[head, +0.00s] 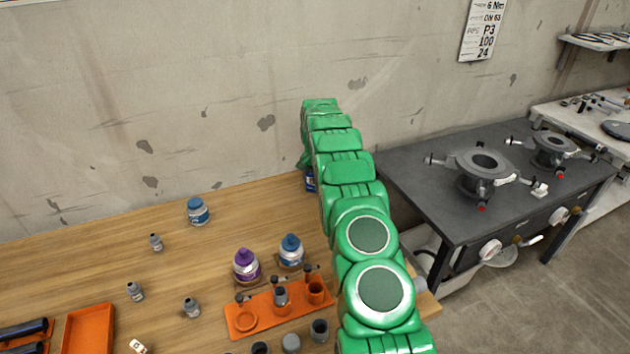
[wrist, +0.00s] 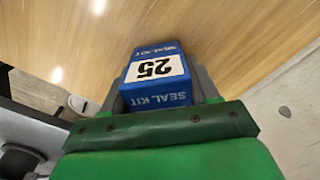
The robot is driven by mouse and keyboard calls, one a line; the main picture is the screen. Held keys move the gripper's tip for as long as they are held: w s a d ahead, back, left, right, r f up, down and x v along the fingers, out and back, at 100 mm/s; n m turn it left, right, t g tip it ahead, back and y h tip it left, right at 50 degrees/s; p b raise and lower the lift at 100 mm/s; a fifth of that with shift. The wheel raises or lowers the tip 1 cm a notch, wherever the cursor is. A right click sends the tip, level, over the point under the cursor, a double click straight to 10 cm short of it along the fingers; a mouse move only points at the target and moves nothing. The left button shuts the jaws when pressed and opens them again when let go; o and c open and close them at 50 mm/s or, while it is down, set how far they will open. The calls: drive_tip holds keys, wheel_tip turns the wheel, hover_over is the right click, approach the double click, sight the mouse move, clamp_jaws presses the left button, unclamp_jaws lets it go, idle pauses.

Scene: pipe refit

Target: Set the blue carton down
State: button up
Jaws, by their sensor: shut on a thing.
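The blue carton (wrist: 155,72), with a white "25" label and "SEAL KIT" print, sits between the two grey fingers of my gripper (wrist: 160,80) in the wrist view. My gripper is shut on it. Bare wooden tabletop (wrist: 215,30) lies beyond the carton. In the head view a small blue part of the carton (head: 310,181) shows at the left of my green arm, near the table's back right end by the wall. The arm hides the rest of the carton and the gripper. I cannot tell whether the carton touches the wood.
Bottles with blue caps (head: 198,212) and a purple cap (head: 246,266) stand on the wooden table. An orange holder (head: 262,323) with fittings lies at the front. A dark bench (head: 430,195) with flanged parts stands right. The table's back middle is mostly clear.

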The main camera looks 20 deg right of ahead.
drive_tip(key=shift+f, duration=0.1)
drive_tip(key=o, duration=1.1)
drive_tip(key=shift+c, duration=0.2)
wheel_tip(320, 180, up, 12)
drive_tip(key=shift+f, duration=0.1)
drive_tip(key=shift+s+a+r, duration=0.1)
drive_tip(key=shift+r, duration=0.35)
drive_tip(key=s+a+r+n, duration=0.2)
drive_tip(key=s+a+r, duration=0.6)
drive_tip(key=s, duration=0.4)
drive_tip(key=s+a+r+n, duration=0.2)
drive_tip(key=s+a+r, duration=0.5)
drive_tip(key=s+r, duration=0.35)
drive_tip(key=s+a+f+n, duration=0.1)
drive_tip(key=s+a, duration=0.1)
drive_tip(key=s, duration=1.1)
drive_tip(key=s+a+f+n+g, duration=0.1)
drive_tip(key=s+a+n, duration=0.1)
drive_tip(key=s, duration=1.2)
drive_tip(key=s+a+f+n, duration=0.1)
drive_tip(key=s+a+n, duration=0.1)
drive_tip(key=s, duration=1.1)
drive_tip(key=shift+s+a+f+g, duration=0.15)
drive_tip(key=shift+a+f+g, duration=0.25)
drive_tip(key=shift+a, duration=0.3)
